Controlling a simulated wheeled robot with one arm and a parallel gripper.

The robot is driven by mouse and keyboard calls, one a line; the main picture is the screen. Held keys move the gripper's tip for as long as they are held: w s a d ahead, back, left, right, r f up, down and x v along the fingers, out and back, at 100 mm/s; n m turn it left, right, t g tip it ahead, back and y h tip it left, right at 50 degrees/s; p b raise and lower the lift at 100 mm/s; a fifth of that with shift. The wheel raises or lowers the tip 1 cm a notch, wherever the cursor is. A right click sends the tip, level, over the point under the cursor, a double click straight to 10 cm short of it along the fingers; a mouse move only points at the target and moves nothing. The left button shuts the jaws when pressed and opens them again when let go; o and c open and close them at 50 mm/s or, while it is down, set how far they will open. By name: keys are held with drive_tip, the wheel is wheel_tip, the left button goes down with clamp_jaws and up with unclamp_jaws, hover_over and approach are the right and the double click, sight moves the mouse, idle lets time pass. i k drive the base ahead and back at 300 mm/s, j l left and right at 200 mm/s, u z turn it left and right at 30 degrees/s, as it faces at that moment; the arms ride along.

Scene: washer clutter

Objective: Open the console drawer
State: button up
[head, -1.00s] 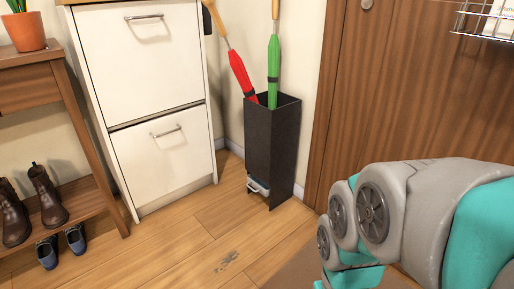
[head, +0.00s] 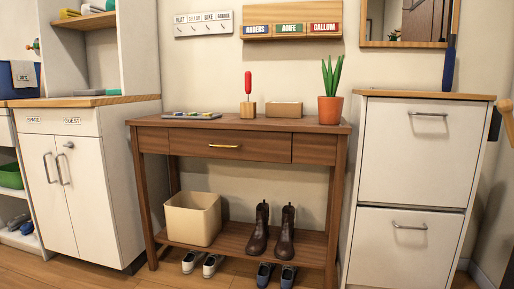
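The console is a dark brown wooden table (head: 163,199) against the wall in the middle of the head view. Its drawer (head: 265,146) sits in the front apron under the top and looks shut. The drawer has a thin brass bar handle (head: 225,146) at its middle. My gripper and arm do not show in the head view now.
A white cabinet with two fronts (head: 410,150) stands close on the right. A white double-door cabinet (head: 75,180) stands on the left. A plant pot (head: 330,110) and other items stand on the console. A beige bin (head: 193,220) and boots (head: 285,232) sit on its low shelf, with shoes (head: 203,264) on the floor.

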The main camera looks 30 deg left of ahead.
sight(246, 146)
drive_tip(key=u, duration=1.5)
